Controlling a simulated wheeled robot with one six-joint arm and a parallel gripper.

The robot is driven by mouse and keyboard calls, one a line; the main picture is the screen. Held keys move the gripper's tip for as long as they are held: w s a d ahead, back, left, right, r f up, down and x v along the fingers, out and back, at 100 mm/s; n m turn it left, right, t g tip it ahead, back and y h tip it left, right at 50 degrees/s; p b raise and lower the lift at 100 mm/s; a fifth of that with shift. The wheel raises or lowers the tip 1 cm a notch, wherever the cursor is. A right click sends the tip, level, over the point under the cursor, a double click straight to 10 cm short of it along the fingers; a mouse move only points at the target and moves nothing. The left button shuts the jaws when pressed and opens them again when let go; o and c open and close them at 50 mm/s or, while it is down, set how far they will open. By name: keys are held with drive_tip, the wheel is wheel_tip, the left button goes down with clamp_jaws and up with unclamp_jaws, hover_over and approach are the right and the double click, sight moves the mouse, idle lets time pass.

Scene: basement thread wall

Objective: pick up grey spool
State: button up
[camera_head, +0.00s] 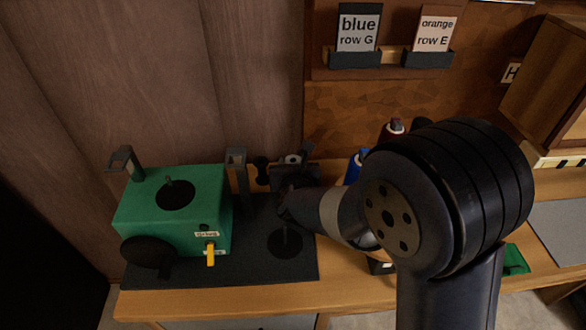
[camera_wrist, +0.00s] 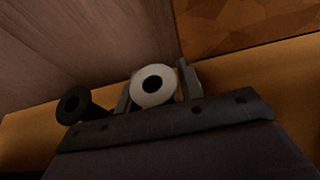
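The grey spool (camera_wrist: 153,87) shows in the wrist view as a pale round end with a dark hole. It stands between the two fingers of my gripper (camera_wrist: 158,92), one on each side. A narrow gap shows at the right finger; contact at the left one is unclear. In the head view my gripper (camera_head: 284,168) is beyond my arm, over the dark mat, with the pale spool end (camera_head: 293,158) at its tips. The spool's lower part is hidden by the gripper's dark body.
A black round-ended part (camera_wrist: 75,105) lies left of the spool. A green machine (camera_head: 170,205) with a yellow lever stands left on the dark mat (camera_head: 260,272). A grey post (camera_head: 237,165) rises beside it.

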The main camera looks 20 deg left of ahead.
drive_tip(key=c, duration=0.6)
drive_tip(key=shift+r, duration=0.1)
drive_tip(key=shift+s+r, duration=0.1)
drive_tip(key=shift+r, duration=0.1)
drive_tip(key=r+p, duration=0.1)
drive_tip(key=r, duration=0.2)
drive_tip(key=r+p, duration=0.1)
drive_tip(key=r, duration=0.3)
drive_tip(key=r+p, duration=0.2)
drive_tip(key=r, duration=0.2)
drive_tip(key=shift+s+d+r, duration=0.15)
drive_tip(key=shift+s+r, duration=0.05)
drive_tip(key=shift+s, duration=0.1)
drive_tip(key=b, duration=0.1)
approach(292, 157)
drive_tip(key=v, duration=1.1)
drive_tip(key=shift+w+r, duration=0.1)
drive_tip(key=shift+r, duration=0.15)
